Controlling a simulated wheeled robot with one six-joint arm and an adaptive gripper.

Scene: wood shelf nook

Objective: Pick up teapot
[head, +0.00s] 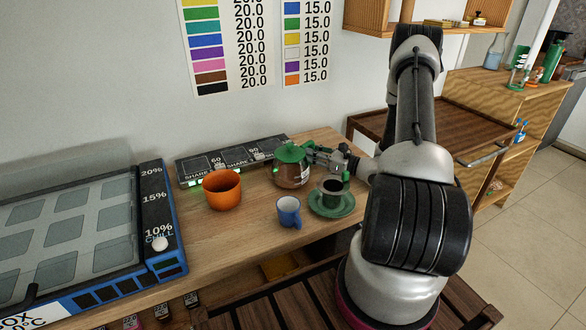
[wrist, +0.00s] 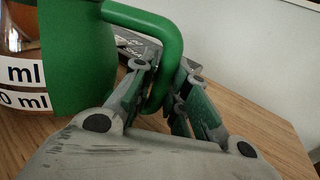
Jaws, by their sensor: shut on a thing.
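The teapot (head: 291,171) has a green lid and a clear body with brownish contents. It stands upright on the wooden table, as far as I can tell. In the wrist view the teapot body (wrist: 75,62) fills the upper left, with "ml" labels on it. Its green handle (wrist: 160,35) curves down between my fingers. My gripper (head: 316,153) reaches in from the right at the handle. In the wrist view my gripper (wrist: 165,95) is shut on the handle. The lower end of the handle is partly hidden by the fingers.
An orange pot (head: 221,190) stands left of the teapot. A black display strip (head: 225,160) lies behind. A blue-edged box (head: 150,240) stands at left.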

